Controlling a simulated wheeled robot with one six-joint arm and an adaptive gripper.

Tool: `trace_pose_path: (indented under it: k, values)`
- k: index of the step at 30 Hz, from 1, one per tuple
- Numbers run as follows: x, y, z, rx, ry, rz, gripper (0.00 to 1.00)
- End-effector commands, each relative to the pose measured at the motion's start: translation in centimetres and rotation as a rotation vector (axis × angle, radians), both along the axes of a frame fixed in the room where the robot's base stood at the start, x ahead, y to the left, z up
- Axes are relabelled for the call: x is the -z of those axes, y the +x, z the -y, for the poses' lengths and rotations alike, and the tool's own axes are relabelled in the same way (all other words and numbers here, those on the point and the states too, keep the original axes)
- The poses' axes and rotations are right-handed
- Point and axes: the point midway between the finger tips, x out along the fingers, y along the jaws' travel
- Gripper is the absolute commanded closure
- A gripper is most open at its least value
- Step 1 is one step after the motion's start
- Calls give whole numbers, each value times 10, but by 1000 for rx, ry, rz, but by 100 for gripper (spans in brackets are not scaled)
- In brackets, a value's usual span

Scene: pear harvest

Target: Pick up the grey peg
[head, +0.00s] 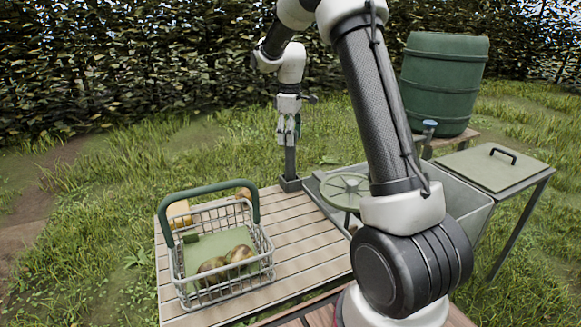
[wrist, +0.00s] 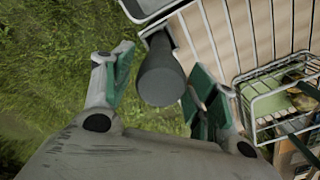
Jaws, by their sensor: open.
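The grey peg (head: 290,162) stands upright in a small dark holder (head: 290,185) at the far edge of the slatted table. In the wrist view the peg (wrist: 161,82) shows its round top end towards the camera. My gripper (head: 289,138) points down at the peg's upper end. In the wrist view my gripper (wrist: 163,72) is open, with one green-padded finger on each side of the peg. A gap shows on the left; the right finger is close to the peg, and I cannot tell whether it touches.
A wire basket (head: 222,291) with a green handle and brownish pears stands on the slatted table (head: 312,245). Right of the peg is a grey basin (head: 470,208) with a round wheel-like piece (head: 345,190). A green barrel (head: 443,85) and a lidded side table (head: 495,168) stand farther right.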

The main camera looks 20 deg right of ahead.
Motion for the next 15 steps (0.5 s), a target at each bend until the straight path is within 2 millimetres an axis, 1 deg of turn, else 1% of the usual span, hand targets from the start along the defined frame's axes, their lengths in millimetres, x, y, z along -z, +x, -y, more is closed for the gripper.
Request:
trace_pose_path:
  k: [1, 3, 6, 9, 14, 15]
  values:
    - [10, -2, 1, 1, 0, -4, 42]
    - [21, -2, 2, 0, 1, -5, 42]
    - [31, -2, 2, 0, 0, -1, 42]
    - [35, -1, 2, 1, 0, 0, 42]
    - [35, -1, 1, 1, 0, 0, 42]
    - [35, -1, 1, 1, 0, 0, 48]
